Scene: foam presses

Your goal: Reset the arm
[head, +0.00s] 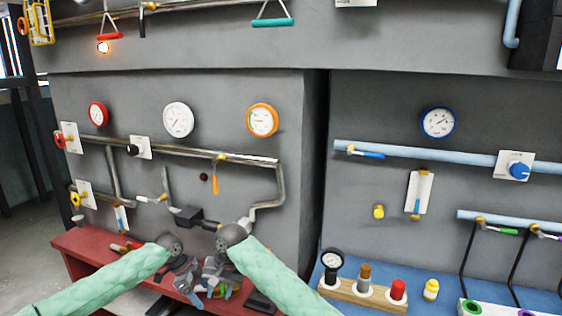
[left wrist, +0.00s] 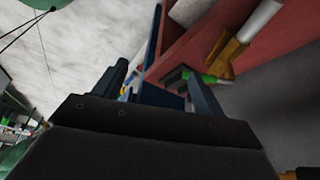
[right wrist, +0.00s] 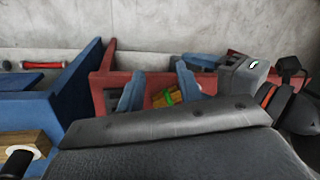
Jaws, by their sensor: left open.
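Both my arms wear pale green sleeves and reach in from the bottom of the head view. My left gripper (head: 180,268) and my right gripper (head: 216,278) are close together over the red bench. In the left wrist view the left fingers (left wrist: 157,75) stand apart with nothing seen between them. In the right wrist view the right fingers (right wrist: 158,80) also stand apart. A yellow-orange piece with a green band (right wrist: 168,98) shows between and beyond them, over the red bench; I see no contact with it. The grippers partly hide each other in the head view.
A grey panel with pipes, valves and gauges (head: 178,119) rises behind the red bench (head: 80,242). A wooden block (head: 345,290) on the blue bench at right holds a gauge and cylinders. A yellow bottle (head: 431,290) stands beside it. The panel is close behind the grippers.

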